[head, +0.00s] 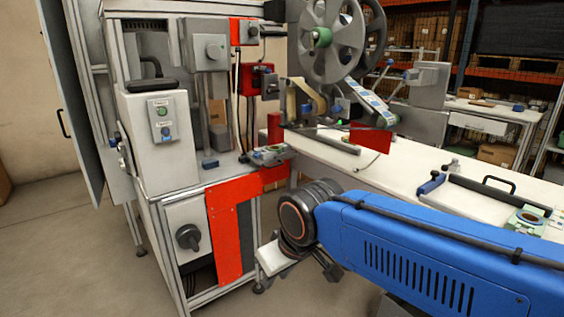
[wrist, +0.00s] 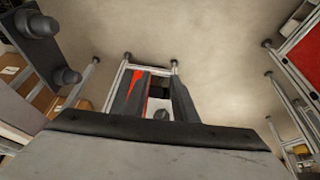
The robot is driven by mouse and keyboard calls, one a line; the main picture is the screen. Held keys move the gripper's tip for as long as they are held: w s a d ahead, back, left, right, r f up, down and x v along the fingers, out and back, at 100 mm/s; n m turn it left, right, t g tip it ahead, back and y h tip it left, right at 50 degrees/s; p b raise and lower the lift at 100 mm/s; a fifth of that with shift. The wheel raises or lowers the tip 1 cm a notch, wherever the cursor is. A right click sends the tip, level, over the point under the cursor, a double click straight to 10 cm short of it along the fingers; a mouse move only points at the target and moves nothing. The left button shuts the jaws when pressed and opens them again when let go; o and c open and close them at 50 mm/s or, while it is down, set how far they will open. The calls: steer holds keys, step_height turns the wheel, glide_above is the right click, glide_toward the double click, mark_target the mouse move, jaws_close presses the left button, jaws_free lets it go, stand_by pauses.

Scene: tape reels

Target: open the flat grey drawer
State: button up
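A flat pale grey drawer front (head: 478,124) sits under the top of the bench at the back right in the head view; it looks closed. I cannot tell for sure that it is the drawer named. In the wrist view, my gripper (wrist: 159,82) shows as two dark fingers standing apart, with nothing visible held between them. In the head view, my blue arm reaches in from the right, and its dark wrist end hangs low in front of the machine, well away from that bench. The fingertips are not clear there. No drawer is recognisable in the wrist view.
A machine cabinet with a red panel (head: 232,232) stands at left. A large grey reel (head: 348,52) is above the white long table (head: 400,165), which has a black handle (head: 499,184) on it. Orange shelving (head: 510,72) is behind. Bare floor (head: 80,240) is at left.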

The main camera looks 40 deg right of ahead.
steer(key=w+d+r+n+t+h, duration=0.3)
steer(key=w+d+r+n, duration=0.1)
steer(key=w+d, duration=0.75)
steer(key=w+d+r+n+t+h, duration=0.3)
steer(key=w+d+r+t, duration=0.1)
steer(key=w+d, duration=0.75)
steer(key=n+t+y, duration=0.4)
steer(key=n+y, duration=0.2)
steer(key=n, duration=0.5)
glide_toward(278, 165)
steer(key=w, duration=0.3)
steer(key=w+f, duration=0.1)
steer(key=w, duration=0.3)
steer(key=w+f, duration=0.1)
steer(key=w, duration=0.2)
steer(key=shift+w+f, duration=0.1)
steer(key=shift+w, duration=0.1)
jaws_close()
